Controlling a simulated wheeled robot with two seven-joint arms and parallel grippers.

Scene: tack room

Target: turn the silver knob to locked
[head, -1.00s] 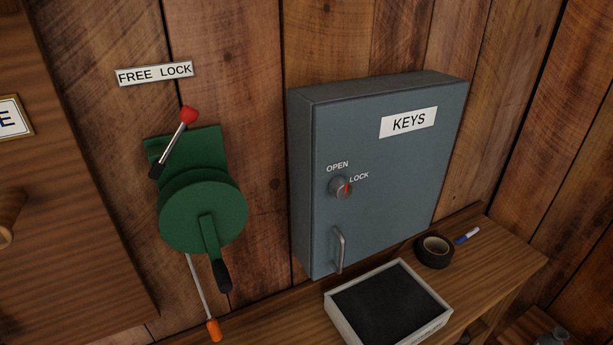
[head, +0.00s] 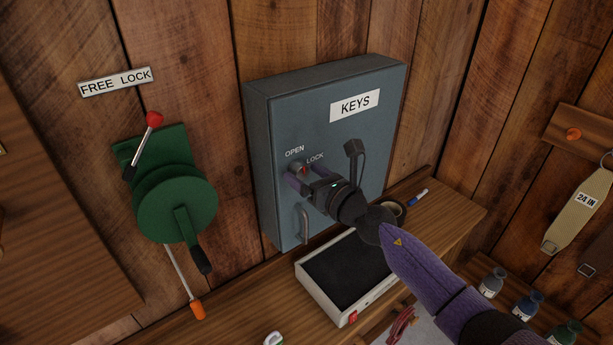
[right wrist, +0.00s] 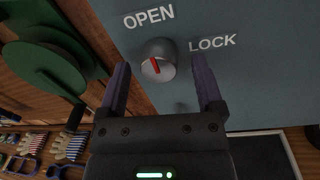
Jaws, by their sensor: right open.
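The silver knob (head: 299,167) sits on the grey key cabinet's (head: 268,150) door, below the OPEN label (head: 294,152) and left of the LOCK label (head: 315,160). In the right wrist view the knob (right wrist: 158,60) shows a red mark pointing up towards OPEN. My right gripper (head: 305,176) is at the cabinet door, open. In the right wrist view its two fingers stand left and right of the knob, with gaps visible on both sides. I cannot tell how far the tips are from the door. My left gripper is not in view.
A door handle (head: 304,226) is just below the knob. A green crank box (head: 175,195) with a red-tipped lever is on the wall to the left. A tray (head: 341,318) and black tape (head: 398,211) lie on the shelf below. Bottles (head: 526,305) stand at the lower right.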

